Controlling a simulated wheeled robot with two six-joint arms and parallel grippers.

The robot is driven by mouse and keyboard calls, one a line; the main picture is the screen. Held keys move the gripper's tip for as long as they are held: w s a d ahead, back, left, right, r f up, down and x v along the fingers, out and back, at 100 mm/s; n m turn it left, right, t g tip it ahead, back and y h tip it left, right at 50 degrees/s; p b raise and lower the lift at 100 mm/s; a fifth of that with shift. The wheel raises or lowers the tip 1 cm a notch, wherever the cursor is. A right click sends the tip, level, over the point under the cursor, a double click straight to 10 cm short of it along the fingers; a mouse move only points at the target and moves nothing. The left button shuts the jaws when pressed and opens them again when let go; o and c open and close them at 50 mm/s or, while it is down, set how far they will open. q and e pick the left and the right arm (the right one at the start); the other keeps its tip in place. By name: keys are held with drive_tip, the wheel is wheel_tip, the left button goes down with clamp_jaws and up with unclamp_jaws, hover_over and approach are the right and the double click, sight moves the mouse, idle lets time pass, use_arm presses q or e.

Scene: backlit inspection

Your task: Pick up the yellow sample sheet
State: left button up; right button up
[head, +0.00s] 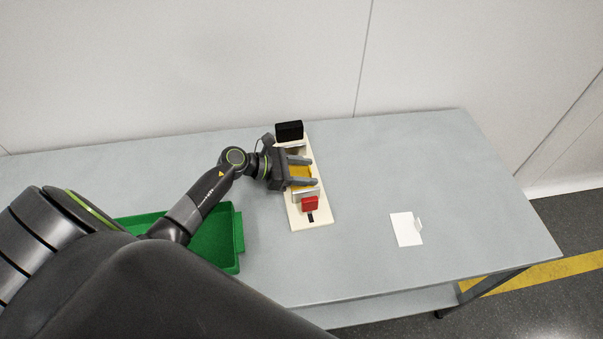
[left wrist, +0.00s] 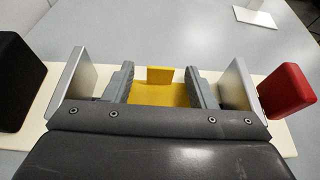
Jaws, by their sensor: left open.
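The yellow sample sheet (head: 299,174) lies on a cream board (head: 326,216) on the table. In the left wrist view the sheet (left wrist: 158,94) has a small raised tab (left wrist: 160,75) at its far edge. My left gripper (head: 313,171) is open over the sheet. Its two fingers (left wrist: 160,85) stand on either side of the sheet, with gaps visible near the tab. The near part of the sheet is hidden by the gripper body. My right gripper is not in view.
On the board stand a black block (head: 289,130), a red block (head: 310,203) and metal plates (left wrist: 237,84) flanking the sheet. A green tray (head: 237,230) sits left under my arm. A white card (head: 405,229) with a raised tab lies right. The table between is clear.

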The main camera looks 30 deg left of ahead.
use_arm(q)
drive_tip(key=c, duration=1.1)
drive_tip(key=shift+o, duration=0.2)
